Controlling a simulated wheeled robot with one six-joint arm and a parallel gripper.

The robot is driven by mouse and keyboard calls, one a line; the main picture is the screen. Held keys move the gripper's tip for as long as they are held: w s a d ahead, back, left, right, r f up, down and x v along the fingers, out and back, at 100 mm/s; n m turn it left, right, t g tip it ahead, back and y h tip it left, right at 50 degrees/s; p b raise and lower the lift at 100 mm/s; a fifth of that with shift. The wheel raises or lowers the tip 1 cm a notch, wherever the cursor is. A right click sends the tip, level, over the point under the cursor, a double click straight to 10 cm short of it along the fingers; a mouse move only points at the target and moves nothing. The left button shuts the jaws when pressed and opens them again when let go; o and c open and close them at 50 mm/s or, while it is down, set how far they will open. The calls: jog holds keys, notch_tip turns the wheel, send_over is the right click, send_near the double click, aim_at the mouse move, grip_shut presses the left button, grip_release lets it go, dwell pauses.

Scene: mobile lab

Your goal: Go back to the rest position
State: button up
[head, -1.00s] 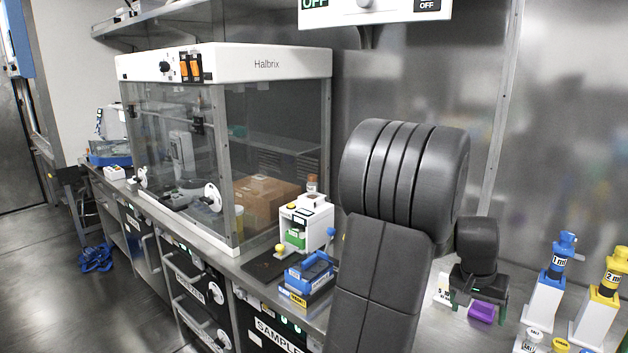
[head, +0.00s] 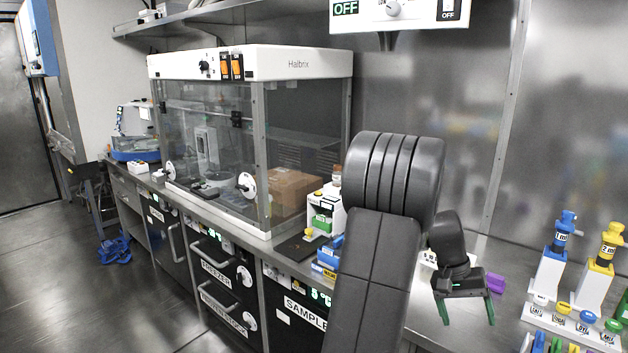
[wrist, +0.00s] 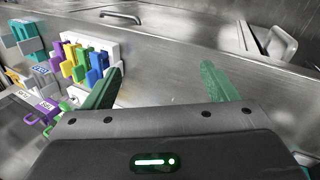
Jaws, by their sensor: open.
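My gripper (head: 466,322) is at the end of my dark grey arm, at the lower right in the head view. Its two green fingers are spread apart with nothing between them. In the wrist view my gripper (wrist: 165,80) also shows open, with bare metal surface beyond the fingertips. My arm is folded up in front of the bench and hides part of the worktop. Nothing else belongs to the task's own objects.
A clear-walled Halbrix cabinet (head: 270,62) stands on the bench at left. Right of my gripper are a purple block (head: 495,283), a blue-topped dispenser (head: 552,265) and a yellow-topped dispenser (head: 597,277). Several labelled, coloured-cap vials (head: 587,317) stand in front. Blue bottles and boxes (head: 328,258) sit beside my arm.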

jog(key=shift+w+a+f+n+g+h, duration=0.2)
jog(key=shift+w+a+f+n, duration=0.1)
jog(key=shift+a+f+n, duration=0.3)
jog(key=shift+w+a+f+n+g+h, duration=0.1)
jog(key=shift+w+a+f+n+h, duration=0.25)
jog(key=shift+a+f, duration=0.3)
jog(key=shift+s+r, duration=0.1)
jog(key=shift+s, duration=0.1)
